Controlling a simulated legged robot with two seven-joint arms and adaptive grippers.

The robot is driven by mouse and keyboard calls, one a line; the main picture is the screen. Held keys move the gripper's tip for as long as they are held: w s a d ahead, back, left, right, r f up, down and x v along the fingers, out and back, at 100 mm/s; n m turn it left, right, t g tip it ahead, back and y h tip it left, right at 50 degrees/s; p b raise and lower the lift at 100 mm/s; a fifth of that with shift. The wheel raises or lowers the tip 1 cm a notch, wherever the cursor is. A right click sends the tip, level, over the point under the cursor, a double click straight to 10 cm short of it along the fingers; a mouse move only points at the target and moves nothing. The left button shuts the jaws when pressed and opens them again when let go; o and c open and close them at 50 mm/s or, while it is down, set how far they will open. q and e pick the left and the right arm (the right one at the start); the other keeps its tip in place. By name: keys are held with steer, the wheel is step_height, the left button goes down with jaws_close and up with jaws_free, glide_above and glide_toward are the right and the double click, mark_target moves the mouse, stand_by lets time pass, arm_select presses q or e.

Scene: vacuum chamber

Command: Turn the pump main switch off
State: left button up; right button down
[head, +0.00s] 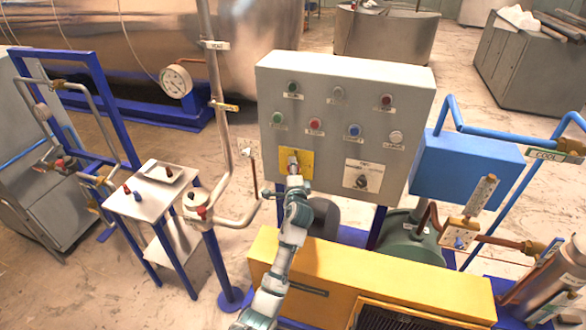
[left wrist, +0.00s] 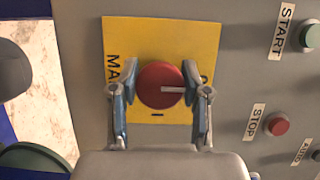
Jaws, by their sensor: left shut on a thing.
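The main switch is a round red knob (left wrist: 160,85) on a yellow plate (head: 308,160) at the lower left of the grey control panel (head: 340,85). A pale line on the knob points right in the left wrist view. The yellow plate also shows there (left wrist: 150,32), its lettering partly hidden by the fingers. My left gripper (left wrist: 161,92) has one finger on each side of the knob and is shut on it. In the head view my left gripper (head: 294,172) reaches up to the plate and mostly covers the knob. My right gripper is in neither view.
A green START button (left wrist: 309,37) and a red STOP button (left wrist: 277,124) are beside the plate. A black selector knob (head: 361,181) is at the panel's lower right. A yellow housing (head: 375,275) stands below the panel, a blue box (head: 466,170) to its right.

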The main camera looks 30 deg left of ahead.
arm_select(q)
steer(key=shift+f, duration=0.3)
steer(key=o, duration=1.1)
steer(key=shift+a, duration=0.1)
steer(key=shift+r, duration=0.1)
steer(key=v, duration=1.2)
steer(key=shift+w, duration=0.1)
